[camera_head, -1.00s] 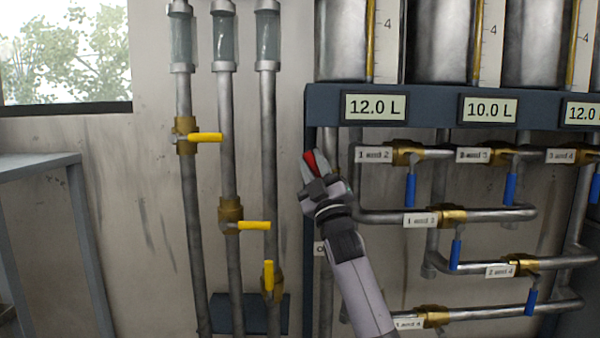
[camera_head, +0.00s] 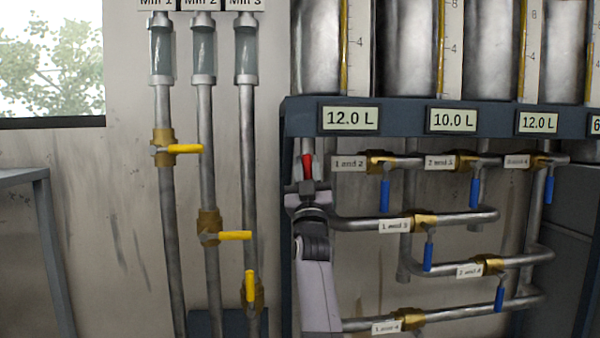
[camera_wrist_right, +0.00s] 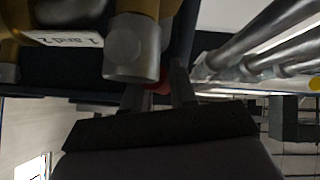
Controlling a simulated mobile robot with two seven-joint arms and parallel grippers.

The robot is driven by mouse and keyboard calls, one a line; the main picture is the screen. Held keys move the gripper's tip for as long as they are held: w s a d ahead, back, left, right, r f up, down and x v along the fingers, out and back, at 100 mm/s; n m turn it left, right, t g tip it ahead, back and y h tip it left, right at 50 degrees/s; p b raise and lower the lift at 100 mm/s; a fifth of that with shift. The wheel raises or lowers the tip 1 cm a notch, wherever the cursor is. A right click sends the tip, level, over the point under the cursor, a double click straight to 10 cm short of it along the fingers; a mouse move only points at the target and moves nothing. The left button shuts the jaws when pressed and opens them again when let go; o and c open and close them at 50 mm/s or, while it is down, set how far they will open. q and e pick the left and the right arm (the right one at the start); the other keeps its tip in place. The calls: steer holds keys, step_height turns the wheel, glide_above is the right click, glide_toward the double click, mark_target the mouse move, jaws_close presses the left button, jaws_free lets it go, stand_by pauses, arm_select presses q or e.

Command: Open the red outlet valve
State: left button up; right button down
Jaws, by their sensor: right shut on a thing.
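The red outlet valve handle (camera_head: 307,166) stands close to upright under the first tank, below the 12.0 L display on the left. My right gripper (camera_head: 306,178) comes up from below and is shut on the red handle. In the right wrist view a bit of red (camera_wrist_right: 157,87) shows between the fingers of my right gripper (camera_wrist_right: 160,95). The rest of the handle and the valve body are hidden by the gripper and a pipe end. My left gripper is not in view.
Blue-handled valves (camera_head: 384,195) on brass bodies and labelled pipes lie just right of my right arm. Yellow-handled valves (camera_head: 186,148) sit on the upright mill pipes to the left. The dark blue tank frame (camera_head: 400,112) runs above.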

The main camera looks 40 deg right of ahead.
steer(key=shift+s+d+r+m+g+h, duration=0.1)
steer(key=shift+s+d+m+g+h, duration=0.15)
steer(key=shift+m+g+h, duration=0.5)
steer(key=shift+s+d+r+m+g+h, duration=0.1)
steer(key=shift+d+m+g+h, duration=0.25)
steer(key=shift+m, duration=0.7)
steer(key=c, duration=1)
jaws_free()
steer(key=shift+f, duration=0.15)
steer(key=shift+a, duration=0.1)
steer(key=shift+a+f, duration=0.1)
steer(key=shift+f, duration=0.05)
steer(key=v, duration=0.6)
steer(key=shift+s+a+f+b, duration=0.2)
steer(key=shift+s+b, duration=0.1)
steer(key=shift+b, duration=0.05)
